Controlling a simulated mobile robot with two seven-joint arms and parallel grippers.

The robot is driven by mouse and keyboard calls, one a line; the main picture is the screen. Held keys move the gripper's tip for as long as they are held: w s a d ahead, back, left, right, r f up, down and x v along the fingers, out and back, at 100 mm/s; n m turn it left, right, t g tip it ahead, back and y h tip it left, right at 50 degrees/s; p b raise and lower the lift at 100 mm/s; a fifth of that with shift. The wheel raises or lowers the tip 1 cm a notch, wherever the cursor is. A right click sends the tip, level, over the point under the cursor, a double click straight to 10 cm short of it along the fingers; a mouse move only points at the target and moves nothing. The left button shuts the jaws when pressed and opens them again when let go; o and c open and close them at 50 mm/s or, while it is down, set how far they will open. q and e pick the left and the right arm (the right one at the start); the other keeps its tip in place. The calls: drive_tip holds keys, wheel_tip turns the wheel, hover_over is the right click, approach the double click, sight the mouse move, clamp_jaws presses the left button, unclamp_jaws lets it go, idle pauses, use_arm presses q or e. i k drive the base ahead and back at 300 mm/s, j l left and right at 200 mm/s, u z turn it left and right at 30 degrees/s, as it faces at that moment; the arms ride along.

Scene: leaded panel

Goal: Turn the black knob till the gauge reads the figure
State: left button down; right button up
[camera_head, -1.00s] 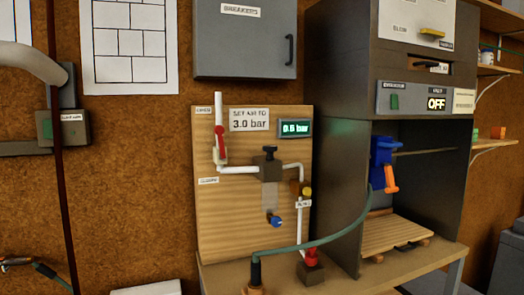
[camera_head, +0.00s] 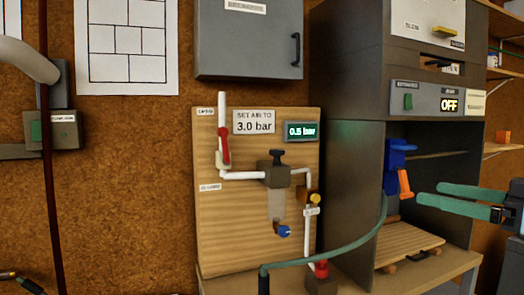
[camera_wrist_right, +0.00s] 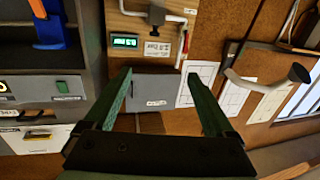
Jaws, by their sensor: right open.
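The black knob (camera_head: 277,155) sits on top of the dark regulator body on the wooden air board (camera_head: 235,235). The green-lit gauge (camera_head: 301,131) reads 0.5 bar, and the sign (camera_head: 254,121) beside it says "SET AIR TO 3.0 bar". My right gripper (camera_head: 428,192) has green fingers, open and empty, at the right side in front of the grey cabinet, well right of the knob. In the right wrist view the open fingers (camera_wrist_right: 165,85) frame the breaker box, and the knob (camera_wrist_right: 156,15) shows at the top, apart from them. My left gripper is not in view.
A red-handled valve (camera_head: 223,150), a yellow knob (camera_head: 315,198) and a blue knob (camera_head: 283,231) are on the board's pipes. A green hose (camera_head: 340,247) arcs in front. The blue-and-orange tool (camera_head: 397,165) hangs at the cabinet (camera_head: 345,110). The breaker box (camera_head: 248,40) is above.

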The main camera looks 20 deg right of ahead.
sight(276, 153)
drive_tip(key=i+j, duration=0.15)
drive_tip(key=i, duration=0.25)
drive_tip(key=i+j, duration=0.2)
drive_tip(key=i, duration=0.2)
drive_tip(key=i+j, duration=0.15)
drive_tip(key=i, duration=0.3)
